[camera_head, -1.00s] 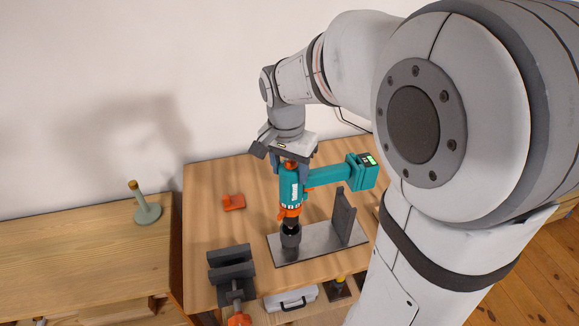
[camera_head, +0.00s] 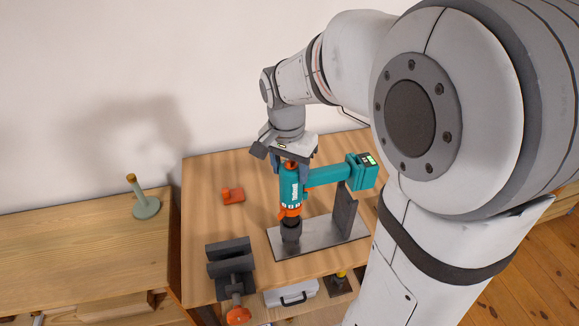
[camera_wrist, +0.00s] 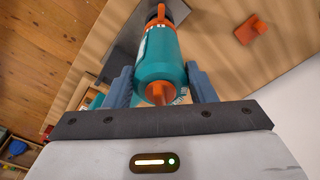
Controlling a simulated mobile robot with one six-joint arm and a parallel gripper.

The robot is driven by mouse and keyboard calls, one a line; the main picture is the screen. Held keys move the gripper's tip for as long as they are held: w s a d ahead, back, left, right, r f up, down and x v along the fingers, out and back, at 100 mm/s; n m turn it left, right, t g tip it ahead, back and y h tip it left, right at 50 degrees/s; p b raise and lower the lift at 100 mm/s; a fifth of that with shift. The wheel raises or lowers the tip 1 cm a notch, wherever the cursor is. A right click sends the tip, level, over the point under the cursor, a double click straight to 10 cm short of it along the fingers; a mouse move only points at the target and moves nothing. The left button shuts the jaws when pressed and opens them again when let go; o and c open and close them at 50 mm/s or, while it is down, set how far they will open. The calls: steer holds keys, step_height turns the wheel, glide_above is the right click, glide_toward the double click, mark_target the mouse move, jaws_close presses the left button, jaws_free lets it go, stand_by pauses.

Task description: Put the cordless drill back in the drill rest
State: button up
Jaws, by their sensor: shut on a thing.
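The teal and orange cordless drill (camera_head: 291,188) is upright with its chuck down and its handle and battery (camera_head: 361,172) pointing right. My gripper (camera_head: 290,166) is shut on the rear of its body from above. In the wrist view the drill (camera_wrist: 163,62) sits between both fingers of my gripper (camera_wrist: 161,86). The drill rest is a grey metal base plate (camera_head: 318,238) with a dark cup (camera_head: 291,231) and a dark upright bracket (camera_head: 345,213). The chuck is at the cup; I cannot tell how deep it sits. The handle lies above the bracket.
A dark vise (camera_head: 231,266) with an orange knob stands at the table's front left. A small orange block (camera_head: 232,195) lies behind it. A green peg stand (camera_head: 145,204) is on the left bench. A grey case (camera_head: 291,294) sits below the table. The table's back left is clear.

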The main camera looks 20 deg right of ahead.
mark_target(288, 161)
steer(key=shift+f+b, duration=1.6)
steer(key=shift+f, duration=0.55)
steer(key=o, duration=1.3)
steer(key=shift+c, duration=0.2)
steer(key=r, duration=0.7)
steer(key=shift+s+a+r, duration=0.25)
steer(key=shift+r, duration=0.15)
